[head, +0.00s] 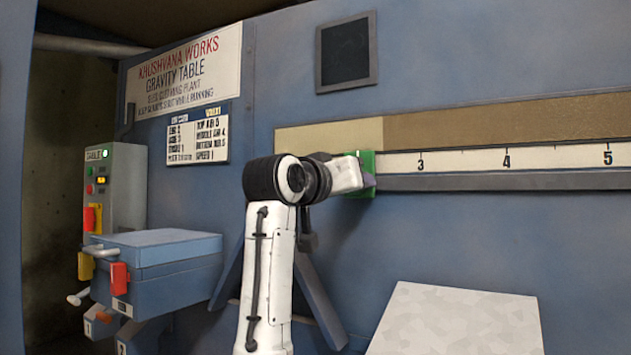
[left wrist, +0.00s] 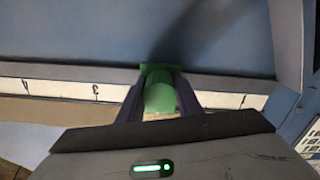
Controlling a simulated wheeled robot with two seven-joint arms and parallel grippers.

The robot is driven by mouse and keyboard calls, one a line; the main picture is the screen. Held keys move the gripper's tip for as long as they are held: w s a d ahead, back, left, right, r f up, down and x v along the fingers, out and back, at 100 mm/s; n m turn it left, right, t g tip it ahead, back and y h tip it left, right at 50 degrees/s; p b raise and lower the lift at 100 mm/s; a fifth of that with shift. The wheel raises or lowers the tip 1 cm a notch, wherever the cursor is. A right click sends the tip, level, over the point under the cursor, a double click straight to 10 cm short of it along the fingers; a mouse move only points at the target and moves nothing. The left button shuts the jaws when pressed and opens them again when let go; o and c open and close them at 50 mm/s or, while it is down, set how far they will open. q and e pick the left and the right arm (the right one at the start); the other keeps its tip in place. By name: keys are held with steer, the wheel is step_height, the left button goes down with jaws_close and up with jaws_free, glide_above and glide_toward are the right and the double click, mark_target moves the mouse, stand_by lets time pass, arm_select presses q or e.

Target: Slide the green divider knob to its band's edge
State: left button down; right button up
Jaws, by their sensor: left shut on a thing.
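The green divider knob (head: 368,160) sits on the numbered scale rail, left of the number 3. My left gripper (head: 360,181) is shut on it, partly covering it in the head view. In the left wrist view, the two dark fingers of my left gripper (left wrist: 160,100) flank the rounded green knob (left wrist: 160,97). Above the scale runs a band with a pale beige part (head: 328,136) and a darker brown part (head: 500,117). In the head view, the knob's green plate lies just left of the line where the two parts meet. My right gripper is not in view.
The white scale strip (head: 460,160) and grey rail (head: 500,181) run right along the blue machine wall. A pale speckled surface (head: 460,320) lies below. A blue box (head: 165,255) with a red handle and a control box (head: 128,180) stand at left.

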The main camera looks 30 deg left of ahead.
mark_target(385, 184)
arm_select(q)
steer(key=shift+d+p, duration=0.35)
steer(key=shift+d, duration=2.05)
steer(key=c, duration=1.3)
jaws_free()
steer(key=shift+w, duration=0.1)
steer(key=shift+o, duration=0.2)
steer(key=shift+a, duration=0.1)
steer(key=s+b, duration=0.1)
steer(key=s, duration=0.9)
steer(key=shift+s+d, duration=0.2)
